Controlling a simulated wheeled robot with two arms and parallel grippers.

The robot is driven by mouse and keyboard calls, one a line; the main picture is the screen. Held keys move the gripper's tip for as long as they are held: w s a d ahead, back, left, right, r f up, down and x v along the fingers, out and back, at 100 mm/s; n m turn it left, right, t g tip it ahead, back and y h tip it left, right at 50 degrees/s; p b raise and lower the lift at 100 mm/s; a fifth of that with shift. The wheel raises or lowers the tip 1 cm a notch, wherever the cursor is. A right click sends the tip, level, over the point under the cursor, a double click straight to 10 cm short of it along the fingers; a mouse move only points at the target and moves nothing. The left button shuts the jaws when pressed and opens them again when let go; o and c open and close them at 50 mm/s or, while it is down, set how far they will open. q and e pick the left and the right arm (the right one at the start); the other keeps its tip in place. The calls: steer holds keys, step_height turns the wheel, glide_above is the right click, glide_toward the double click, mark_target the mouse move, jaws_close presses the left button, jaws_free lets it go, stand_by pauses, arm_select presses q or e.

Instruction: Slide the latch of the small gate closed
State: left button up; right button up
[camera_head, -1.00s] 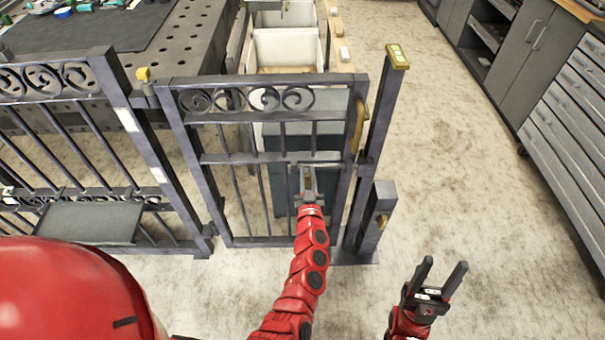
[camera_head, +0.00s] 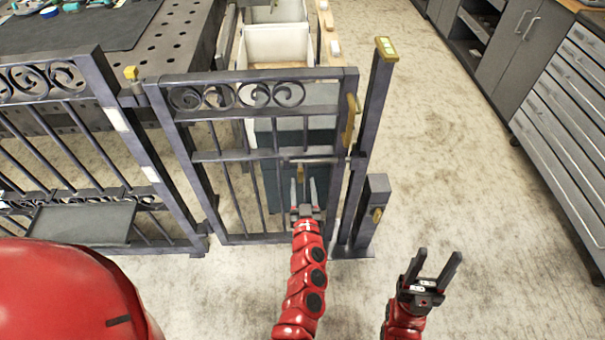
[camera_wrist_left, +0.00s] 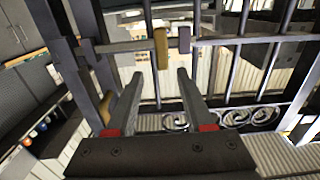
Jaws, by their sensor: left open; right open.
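The small gate (camera_head: 263,111) with scrollwork stands in line with its latch post (camera_head: 370,140). Its latch bar (camera_head: 316,160) runs across the gate's right part, with a brass knob (camera_head: 300,172) hanging from it. In the left wrist view the latch bar (camera_wrist_left: 128,46) reaches toward the gate's edge and post; I cannot tell how deep it sits. My left gripper (camera_head: 303,184) is open and empty, just in front of the knob. In the wrist view the knob (camera_wrist_left: 161,50) shows beyond the fingertips, apart from them. My right gripper (camera_head: 438,258) is open and empty, right of the gate.
A brass handle (camera_head: 350,118) is on the gate's right upright. A short post (camera_head: 372,215) stands beside the latch post. A fixed fence panel (camera_head: 55,130) with a grey shelf (camera_head: 84,223) is at left. White bins (camera_head: 277,45) stand behind the gate. The floor at right is clear.

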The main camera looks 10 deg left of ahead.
arm_select(q)
steer(key=v, duration=1.1)
steer(key=shift+s, duration=0.25)
steer(key=shift+d, duration=0.1)
